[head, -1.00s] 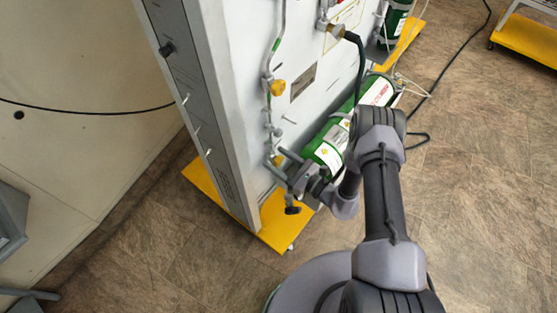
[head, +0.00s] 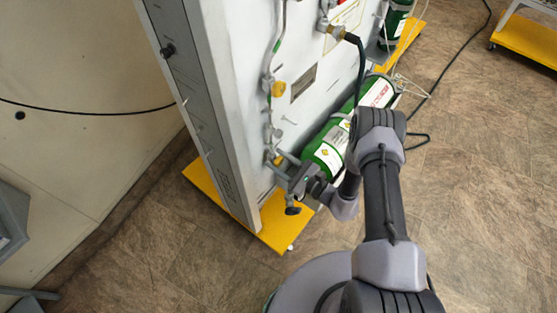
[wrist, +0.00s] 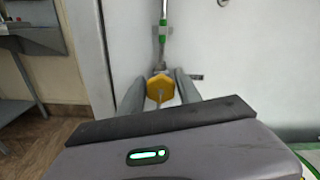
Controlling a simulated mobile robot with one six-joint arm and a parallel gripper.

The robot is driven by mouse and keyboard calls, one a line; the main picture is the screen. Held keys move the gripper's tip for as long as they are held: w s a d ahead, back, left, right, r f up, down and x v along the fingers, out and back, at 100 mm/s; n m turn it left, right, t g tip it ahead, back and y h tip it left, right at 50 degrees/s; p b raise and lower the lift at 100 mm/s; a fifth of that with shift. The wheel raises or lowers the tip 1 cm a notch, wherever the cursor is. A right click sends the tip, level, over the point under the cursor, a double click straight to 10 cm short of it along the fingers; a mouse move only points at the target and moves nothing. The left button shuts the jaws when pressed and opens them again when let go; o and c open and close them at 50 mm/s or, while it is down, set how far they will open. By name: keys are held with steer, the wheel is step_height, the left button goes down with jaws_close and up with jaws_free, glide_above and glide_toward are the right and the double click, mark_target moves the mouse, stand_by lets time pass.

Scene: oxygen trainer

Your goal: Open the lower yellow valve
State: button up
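The lower yellow valve (head: 278,160) is a small yellow knob low on the pipe of the white panel. In the wrist view the yellow knob (wrist: 160,88) sits between the two grey fingers of my gripper (wrist: 160,85). The fingers stand apart, one on each side of the knob, with narrow gaps showing. In the head view my gripper (head: 283,165) is at the lower valve and partly covers it. The upper yellow valve (head: 278,89) is higher on the same pipe, clear of my gripper.
A green cylinder (head: 326,153) lies along the panel just right of my gripper. A black knob (head: 292,211) is below it. The yellow base (head: 270,232) sticks out at the floor. A black hose (head: 361,65) hangs above. Open floor is to the right.

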steer(key=shift+o, duration=1.1)
steer(key=p+v, duration=0.4)
steer(key=v, duration=1.3)
steer(key=shift+s+d, duration=0.2)
steer(key=shift+f, duration=0.1)
